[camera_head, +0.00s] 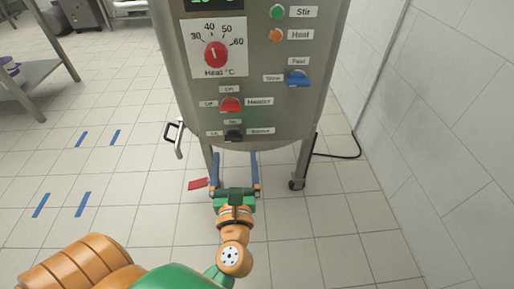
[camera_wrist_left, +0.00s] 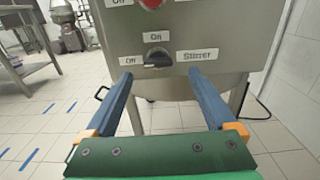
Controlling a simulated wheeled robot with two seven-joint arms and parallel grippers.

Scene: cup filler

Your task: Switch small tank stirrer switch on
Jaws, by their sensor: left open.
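The stirrer switch (camera_head: 233,135) is a black knob low on the front of the steel tank (camera_head: 190,60). In the left wrist view the stirrer switch (camera_wrist_left: 157,57) sits between an "Off" label on the left and a "Stirrer" label on the right, with "On" above. Its handle lies roughly sideways, toward "Off". My left gripper (camera_head: 235,155) is open and empty, with its blue fingers just below the switch in the head view. In the left wrist view the fingers (camera_wrist_left: 160,82) stand either side of and below the knob, apparently apart from it. My right gripper is not in view.
Above the stirrer switch are a red heater switch (camera_head: 231,104), a blue speed switch (camera_head: 298,77) and a red heat dial (camera_head: 216,54). A handle (camera_head: 174,138) juts from the tank's left side. A tiled wall (camera_head: 440,110) is close on the right; open floor lies left.

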